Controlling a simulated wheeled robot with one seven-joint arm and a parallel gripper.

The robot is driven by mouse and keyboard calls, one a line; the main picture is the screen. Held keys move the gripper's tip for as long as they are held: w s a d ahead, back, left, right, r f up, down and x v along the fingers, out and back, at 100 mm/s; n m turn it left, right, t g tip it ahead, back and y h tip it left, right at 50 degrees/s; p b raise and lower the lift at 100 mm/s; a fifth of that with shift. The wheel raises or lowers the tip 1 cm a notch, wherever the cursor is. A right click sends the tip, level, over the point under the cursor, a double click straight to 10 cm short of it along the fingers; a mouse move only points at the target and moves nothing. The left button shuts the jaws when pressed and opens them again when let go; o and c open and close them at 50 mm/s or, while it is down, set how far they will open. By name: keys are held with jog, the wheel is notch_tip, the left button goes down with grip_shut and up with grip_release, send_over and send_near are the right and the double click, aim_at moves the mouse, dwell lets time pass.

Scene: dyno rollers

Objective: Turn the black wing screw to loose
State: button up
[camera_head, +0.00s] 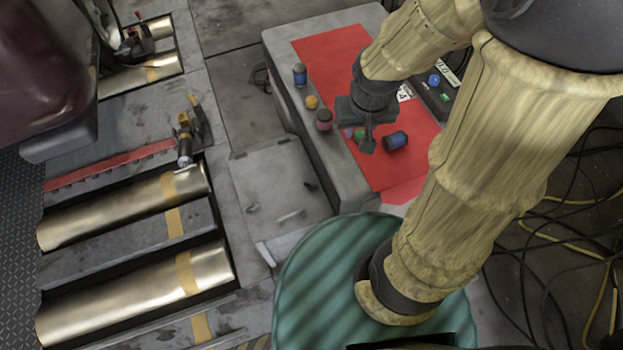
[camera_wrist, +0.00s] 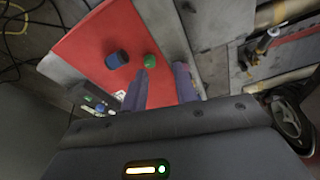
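My gripper (camera_head: 366,142) is held over the red-topped grey cabinet, pointing down, with nothing seen in it. In the wrist view my gripper's two fingers (camera_wrist: 160,86) stand apart with a clear gap between them. A small upright clamp-like fitting (camera_head: 185,138) of brass and dark metal stands at the end of the red strip beside the rollers, well to the left of my gripper. It also shows in the wrist view (camera_wrist: 268,40) at the upper right. The black wing screw is too small to pick out for certain; a second dark fitting (camera_head: 135,42) is farther back.
A dark button box (camera_head: 440,98) is at right. Metal rollers (camera_head: 125,207) lie left. Cables (camera_head: 545,250) cover the right floor.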

aim_at(311, 185)
jog(key=w+a+f+n+g+h+p, duration=0.2)
jog(key=w+a+f+n, duration=0.2)
jog(key=a+f+n, duration=0.2)
jog(key=w+a+f+n+g+h+p, duration=0.2)
jog(key=a+f+n, duration=0.4)
jog(key=a+f, duration=0.5)
jog(key=shift+w+a+f+g+p, duration=0.25)
jog(key=shift+w+p, duration=0.3)
jog(key=shift+w, duration=0.65)
jog(key=shift+d, duration=0.1)
jog(key=b+x, duration=0.5)
jog(key=x, duration=1.2)
jog(key=shift+f, duration=0.1)
